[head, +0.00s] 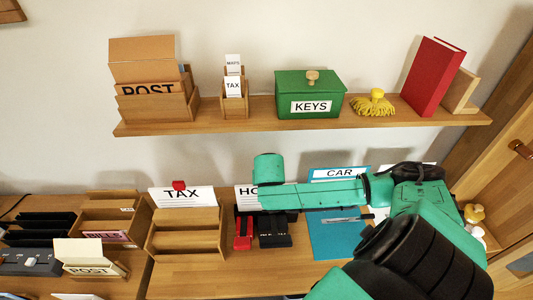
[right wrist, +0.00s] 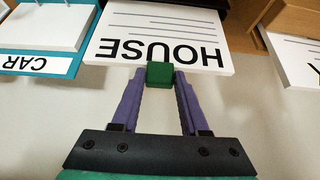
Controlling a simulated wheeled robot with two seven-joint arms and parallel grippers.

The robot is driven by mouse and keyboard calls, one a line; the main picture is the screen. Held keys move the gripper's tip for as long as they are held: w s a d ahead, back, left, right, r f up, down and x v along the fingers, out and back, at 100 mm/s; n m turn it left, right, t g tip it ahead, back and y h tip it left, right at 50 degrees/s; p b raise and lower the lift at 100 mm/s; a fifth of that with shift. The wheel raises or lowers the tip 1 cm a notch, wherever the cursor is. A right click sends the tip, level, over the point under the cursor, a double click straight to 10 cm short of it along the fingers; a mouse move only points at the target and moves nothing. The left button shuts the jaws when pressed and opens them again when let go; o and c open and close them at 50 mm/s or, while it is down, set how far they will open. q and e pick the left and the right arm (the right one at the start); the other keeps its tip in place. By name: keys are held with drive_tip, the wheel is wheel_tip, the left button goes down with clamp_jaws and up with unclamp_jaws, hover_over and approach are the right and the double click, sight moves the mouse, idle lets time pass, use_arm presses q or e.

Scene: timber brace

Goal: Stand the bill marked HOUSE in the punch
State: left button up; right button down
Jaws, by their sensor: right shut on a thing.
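The white HOUSE bill (right wrist: 160,25) shows upside down in the right wrist view, with a green block (right wrist: 160,75) on its edge. My right gripper (right wrist: 160,76) is shut on that block, one purple finger on each side. In the head view only the "HO" end of the HOUSE bill (head: 246,197) shows, upright at the back of the desk; my right arm covers the rest. My left gripper is not in view.
The TAX bill (head: 183,196) stands behind an open wooden rack (head: 185,246) to the left. The CAR bill (head: 340,174) and a blue board (head: 325,240) are to the right. A wooden shelf (head: 235,124) above carries the green KEYS box (head: 310,95).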

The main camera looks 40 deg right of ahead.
wheel_tip(320, 180, down, 4)
drive_tip(key=shift+f+b, duration=0.2)
drive_tip(key=shift+b, duration=0.95)
unclamp_jaws()
wheel_tip(320, 180, up, 8)
drive_tip(key=p, duration=0.6)
idle(0.4)
